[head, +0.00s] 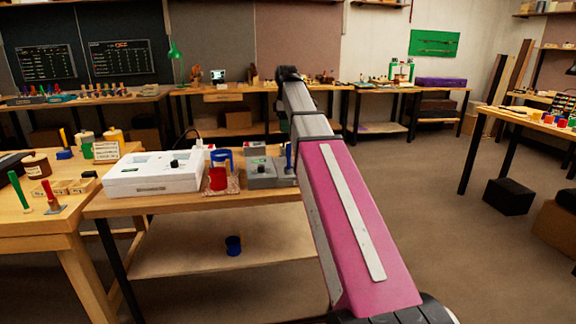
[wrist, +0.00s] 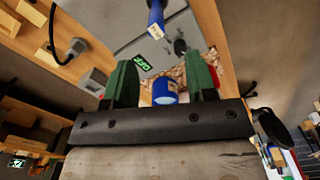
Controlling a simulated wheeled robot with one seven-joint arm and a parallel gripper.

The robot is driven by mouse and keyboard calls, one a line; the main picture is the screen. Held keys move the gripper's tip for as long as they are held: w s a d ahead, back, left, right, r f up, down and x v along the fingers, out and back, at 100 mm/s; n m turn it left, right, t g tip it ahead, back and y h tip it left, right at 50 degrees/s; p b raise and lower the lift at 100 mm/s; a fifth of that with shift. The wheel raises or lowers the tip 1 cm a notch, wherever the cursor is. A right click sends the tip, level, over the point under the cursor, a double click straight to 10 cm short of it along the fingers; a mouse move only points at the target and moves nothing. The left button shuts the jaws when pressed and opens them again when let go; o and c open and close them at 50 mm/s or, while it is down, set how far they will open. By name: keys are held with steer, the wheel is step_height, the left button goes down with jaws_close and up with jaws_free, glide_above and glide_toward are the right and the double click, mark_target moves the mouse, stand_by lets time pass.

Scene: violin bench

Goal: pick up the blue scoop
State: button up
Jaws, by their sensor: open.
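My gripper (wrist: 161,80) shows in the wrist view with its two green fingers apart. A blue, hollow-ended piece (wrist: 165,92) appears between the fingers, with no visible grip on it; I cannot tell its depth or whether it is the scoop. A second blue piece with a pale label (wrist: 155,15) is at the top. In the head view, a blue open-framed object (head: 222,156) stands by a red cup (head: 217,179) on a speckled pad. My gripper is hidden in the head view behind my arm.
A white instrument box (head: 152,178) and a grey device (head: 262,175) flank the pad on the wooden bench (head: 150,204). A blue upright handle (head: 289,155) is partly covered by my arm. A side table with jars (head: 107,150) stands left.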

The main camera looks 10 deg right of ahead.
mark_target(289, 143)
step_height(289, 143, down, 4)
steer(key=shift+f, duration=0.25)
steer(key=shift+d+f, duration=0.2)
steer(key=shift+f, duration=1.15)
steer(key=shift+d+f, duration=0.2)
steer(key=shift+f, duration=1.15)
jaws_close()
